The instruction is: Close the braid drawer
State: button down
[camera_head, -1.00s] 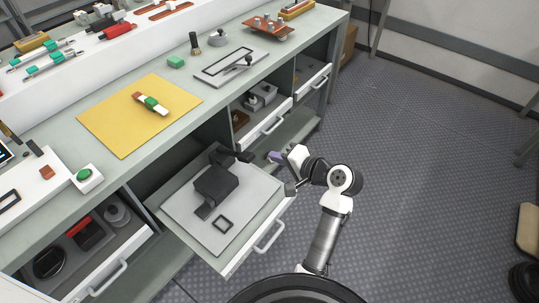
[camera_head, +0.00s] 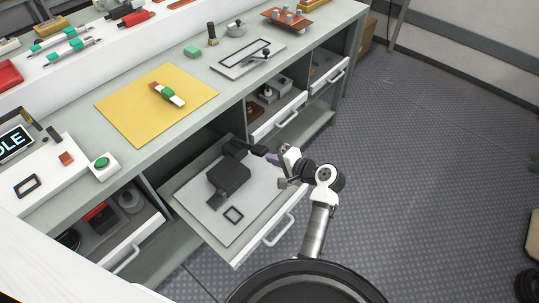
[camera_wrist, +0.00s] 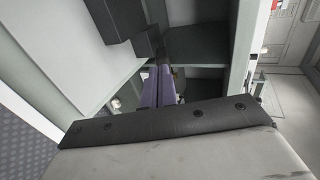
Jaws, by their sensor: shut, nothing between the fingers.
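A drawer with a pale tray and a white front (camera_head: 273,236) is pulled far out from under the green workbench. My gripper (camera_head: 271,157) has purple fingers and is shut and empty, at the drawer's far right corner by the black device's arm. In the wrist view the shut fingers (camera_wrist: 158,90) point toward the opening under the bench, beside the drawer (camera_wrist: 60,65). Whether they touch it I cannot tell.
Other drawers (camera_head: 278,118) (camera_head: 328,80) (camera_head: 130,245) with handles sit on both sides under the bench. On the bench top (camera_head: 150,160) lie a yellow mat (camera_head: 130,110) with a fuse-like part and a green button (camera_head: 102,162).

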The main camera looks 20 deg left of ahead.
jog(key=shift+x, duration=1.05)
jog(key=shift+a, duration=0.1)
jog(key=w+a+b, duration=0.1)
jog(key=w+a, duration=0.2)
jog(key=a, duration=0.7)
jog(key=w+a+b, duration=0.1)
jog(key=w+a, duration=0.3)
jog(key=a, duration=0.6)
jog(key=shift+w+a+b, duration=0.25)
jog(key=shift+a+b, duration=0.05)
jog(key=shift+a, duration=0.1)
